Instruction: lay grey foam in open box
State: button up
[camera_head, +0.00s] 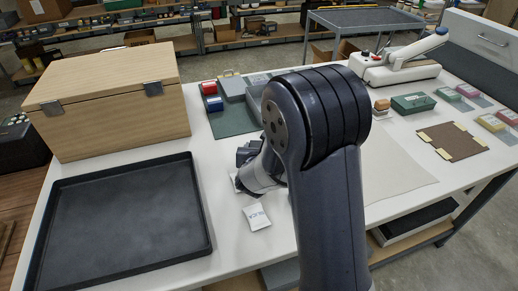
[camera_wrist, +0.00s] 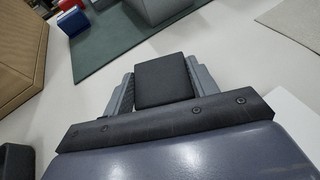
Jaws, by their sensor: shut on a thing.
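In the wrist view my gripper (camera_wrist: 161,72) is shut on a flat dark grey square piece, which looks like the grey foam (camera_wrist: 162,84). The foam sits between the two grey fingers, above the white table. In the head view my gripper (camera_head: 245,156) is low over the table, left of my arm and mostly hidden by it; the foam is not clear there. A small grey box (camera_head: 231,87) stands on the dark green mat (camera_head: 232,124). I cannot tell whether it is the open box. The large wooden box (camera_head: 110,102) has its lid down.
A black tray (camera_head: 62,270) lies at front left. A white packet (camera_head: 257,217) lies near my arm. A green box (camera_head: 413,103) and a white lever press (camera_head: 396,67) are at right. My arm hides the table's middle.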

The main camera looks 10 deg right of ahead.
jog(key=shift+f, duration=0.1)
jog(key=o, duration=1)
jog(key=shift+c, duration=0.2)
